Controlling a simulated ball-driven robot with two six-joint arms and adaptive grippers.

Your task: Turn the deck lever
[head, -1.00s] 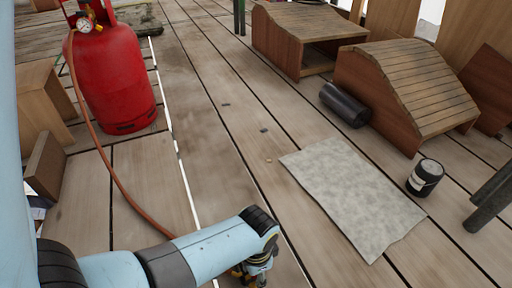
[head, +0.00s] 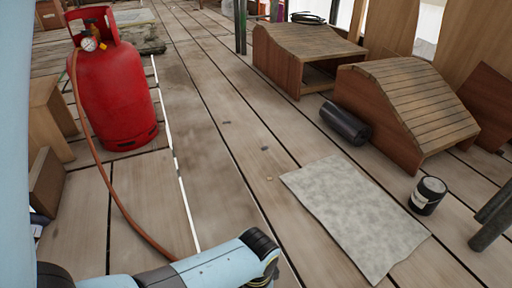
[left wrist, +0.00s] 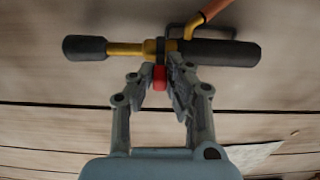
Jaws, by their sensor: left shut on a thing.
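In the left wrist view, a torch-like tool (left wrist: 125,49) has a brass middle, a dark nozzle end at left and a black handle at right. A red part (left wrist: 160,77) of it sits between the fingers of my left gripper (left wrist: 163,74), which is shut on it. An orange-brown hose runs from the tool. In the head view my left forearm reaches in at the bottom, and the gripper is mostly cut off by the lower edge. I cannot make out a separate deck lever. My right gripper is in neither view.
A red gas cylinder (head: 110,97) with a gauge stands at left, its hose (head: 118,201) trailing to my left arm. A grey sheet (head: 353,212), a black can (head: 428,195), a dark roll (head: 345,124) and wooden ramps (head: 410,95) lie right. Middle planks are mostly clear.

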